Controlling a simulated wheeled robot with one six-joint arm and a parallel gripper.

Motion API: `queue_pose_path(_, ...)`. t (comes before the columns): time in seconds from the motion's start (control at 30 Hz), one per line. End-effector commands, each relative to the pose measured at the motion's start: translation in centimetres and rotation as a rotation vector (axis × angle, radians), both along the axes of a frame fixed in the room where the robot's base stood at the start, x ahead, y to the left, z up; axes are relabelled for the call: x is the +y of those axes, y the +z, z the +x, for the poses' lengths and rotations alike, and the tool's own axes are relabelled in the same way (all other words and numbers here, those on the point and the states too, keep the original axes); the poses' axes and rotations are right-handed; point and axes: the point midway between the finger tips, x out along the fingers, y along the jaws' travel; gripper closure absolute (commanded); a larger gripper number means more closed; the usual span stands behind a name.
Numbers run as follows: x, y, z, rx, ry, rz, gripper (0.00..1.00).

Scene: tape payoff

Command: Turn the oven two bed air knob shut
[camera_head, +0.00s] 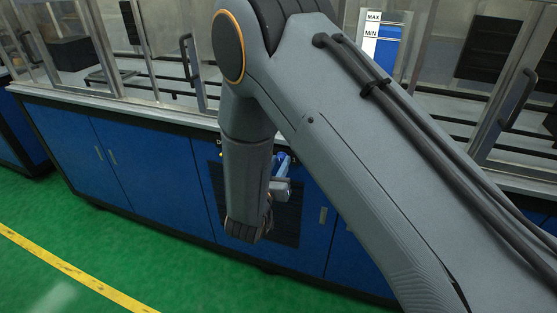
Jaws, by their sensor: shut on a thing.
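My arm crosses the middle of the view and hides much of the panel in front of it. My gripper (281,186) shows only in part, as a grey block just right of my forearm, close to the blue cabinet front. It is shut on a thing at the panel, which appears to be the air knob. A small light-blue part (283,160) shows right at the gripper, but I cannot tell whether it is the knob or a fitting. The knob's angle and the fingertips are hidden.
The blue cabinet (145,165) with a steel top runs across the view. Glass doors with black handles (190,60) stand above it. A dark vent grille (287,220) is low behind my gripper. The green floor (50,215) with its yellow line is clear at left.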

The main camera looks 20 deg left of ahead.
Motion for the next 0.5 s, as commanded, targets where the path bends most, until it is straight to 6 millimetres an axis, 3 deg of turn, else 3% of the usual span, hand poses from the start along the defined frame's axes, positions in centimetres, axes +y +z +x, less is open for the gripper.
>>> queue_pose_path(0.5,0.42,0.46,0.14,0.028,0.004,-0.440,0.97)
